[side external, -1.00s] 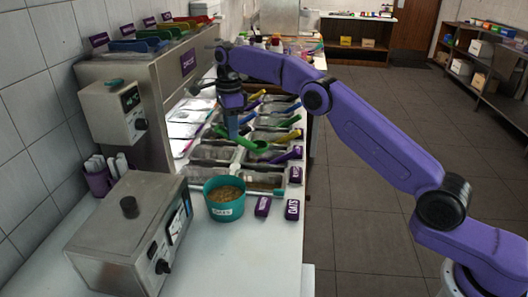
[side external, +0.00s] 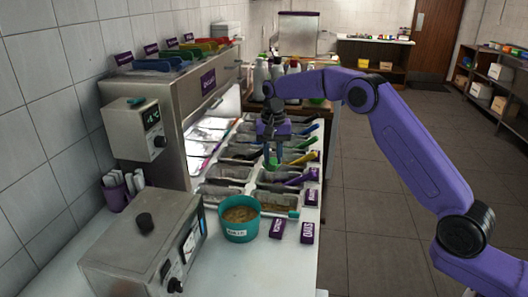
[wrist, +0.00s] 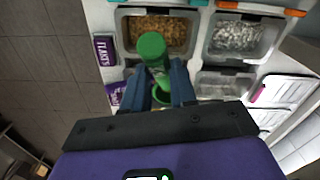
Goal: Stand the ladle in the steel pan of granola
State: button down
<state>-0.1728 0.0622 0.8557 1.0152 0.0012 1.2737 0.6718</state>
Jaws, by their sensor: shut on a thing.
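My gripper (side external: 271,150) is over the rows of steel pans in the side view, pointing down. It is shut on the green ladle (side external: 271,162), which hangs among the pans; how deep it reaches cannot be told. In the wrist view the ladle's thick green end (wrist: 152,48) rises between my fingers (wrist: 160,88), with a green rounded part (wrist: 161,97) beyond them. A pan with brown, grainy contents (wrist: 187,35) lies beside the ladle there; I cannot tell whether it is the granola. The pan below my gripper is mostly hidden.
A teal tub labelled oats (side external: 238,232) stands in front of the pans. Loose purple labels (side external: 307,233) lie beside it. Other coloured utensils (side external: 307,157) stick out of the pans. A steel machine (side external: 140,240) and a tall steel housing (side external: 180,105) bound the left.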

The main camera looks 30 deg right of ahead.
jog(key=s+d+f+n, duration=0.4)
jog(key=s+d+n, duration=0.2)
jog(key=n, duration=0.7)
jog(key=shift+s+a+f, duration=0.1)
jog(key=shift+a+f, duration=0.05)
jog(key=shift+f, duration=4.4)
jog(key=shift+c, duration=2.1)
grip_release()
jog(key=shift+r, duration=0.1)
notch_tip(320, 180, up, 8)
